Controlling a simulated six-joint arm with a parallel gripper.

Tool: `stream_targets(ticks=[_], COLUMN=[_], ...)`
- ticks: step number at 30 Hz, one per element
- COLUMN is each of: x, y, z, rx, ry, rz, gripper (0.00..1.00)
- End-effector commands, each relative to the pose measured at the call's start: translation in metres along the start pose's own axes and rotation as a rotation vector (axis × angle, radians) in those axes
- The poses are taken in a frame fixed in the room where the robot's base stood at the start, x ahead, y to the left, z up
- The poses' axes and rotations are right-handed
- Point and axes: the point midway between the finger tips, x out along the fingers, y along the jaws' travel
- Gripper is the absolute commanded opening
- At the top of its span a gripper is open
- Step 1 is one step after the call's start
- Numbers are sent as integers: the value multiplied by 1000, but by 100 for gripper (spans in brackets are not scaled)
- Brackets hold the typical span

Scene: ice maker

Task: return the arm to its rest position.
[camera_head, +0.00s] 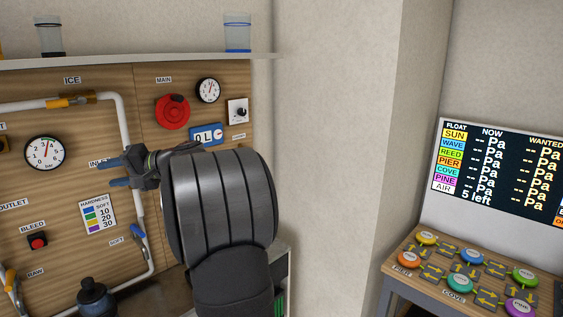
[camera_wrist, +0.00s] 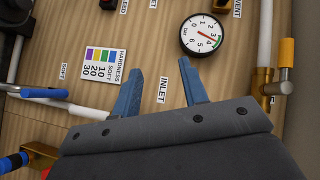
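My gripper (camera_head: 120,170) is in front of the wooden ice panel (camera_head: 75,90), with its blue fingers pointing left near the "INLET" label. In the wrist view my gripper (camera_wrist: 160,88) has its two blue fingers spread apart with nothing between them. Panel and the "INLET" label (camera_wrist: 162,90) show behind the gap. My arm's large grey links fill the lower middle of the head view and hide part of the panel.
The panel carries a pressure gauge (camera_head: 45,153), a hardness card (camera_head: 97,214), a red wheel (camera_head: 173,112) and white pipes. A shelf (camera_head: 150,58) with glasses runs above. A wall corner stands right of my arm. A table with coloured buttons (camera_head: 427,238) and a display board (camera_head: 500,175) are farther right.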

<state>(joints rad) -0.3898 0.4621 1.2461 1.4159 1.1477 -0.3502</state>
Motion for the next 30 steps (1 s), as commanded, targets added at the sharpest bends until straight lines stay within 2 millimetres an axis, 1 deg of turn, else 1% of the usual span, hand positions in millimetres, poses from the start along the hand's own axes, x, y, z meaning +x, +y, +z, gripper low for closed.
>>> stream_targets(ticks=[7,16,21,30], x=[-2,-10,-13,-14], y=[-7,-8,-8,-8], z=[-3,-9,-11,-11], rx=[-70,-124,-135,-137], ry=[-100,-180,-197,-201], rz=[101,227,264,273], gripper=[40,40,40,40])
